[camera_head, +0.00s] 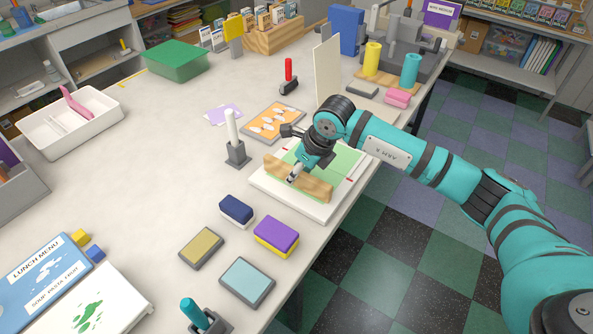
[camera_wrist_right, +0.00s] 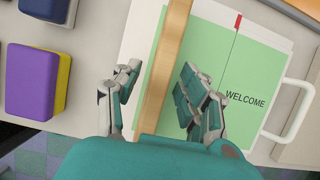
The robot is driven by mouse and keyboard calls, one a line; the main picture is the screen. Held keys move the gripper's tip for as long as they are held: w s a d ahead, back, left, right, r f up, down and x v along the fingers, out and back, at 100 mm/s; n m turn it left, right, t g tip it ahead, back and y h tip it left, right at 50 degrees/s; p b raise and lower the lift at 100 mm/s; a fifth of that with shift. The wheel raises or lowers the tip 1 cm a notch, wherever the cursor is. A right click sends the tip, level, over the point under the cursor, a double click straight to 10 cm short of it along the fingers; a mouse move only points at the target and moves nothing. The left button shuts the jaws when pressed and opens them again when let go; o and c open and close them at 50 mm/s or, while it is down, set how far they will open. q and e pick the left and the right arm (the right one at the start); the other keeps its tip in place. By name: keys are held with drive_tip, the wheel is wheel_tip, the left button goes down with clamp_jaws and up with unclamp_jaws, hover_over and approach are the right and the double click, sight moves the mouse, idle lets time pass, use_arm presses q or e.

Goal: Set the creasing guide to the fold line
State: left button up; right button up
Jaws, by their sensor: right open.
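The creasing guide, a wooden bar (camera_head: 310,189), lies across the near part of a white board (camera_head: 262,182) with a handle. In the right wrist view the guide (camera_wrist_right: 172,50) runs between the two fingers of my right gripper (camera_wrist_right: 158,88), which is open, with one finger on each side. It also shows over the guide in the head view (camera_head: 294,177). A green card (camera_wrist_right: 215,60) reading "WELCOME" lies on the board. My left gripper is out of view.
A purple-and-yellow sponge (camera_head: 276,236) and a navy block (camera_head: 236,211) lie left of the board. An orange-patterned card (camera_head: 273,122) and an upright cream panel (camera_head: 327,70) stand behind it. The table's left middle is clear.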

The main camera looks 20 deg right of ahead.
drive_tip(key=shift+w+a+f, duration=0.2)
drive_tip(key=shift+f, duration=0.45)
clamp_jaws()
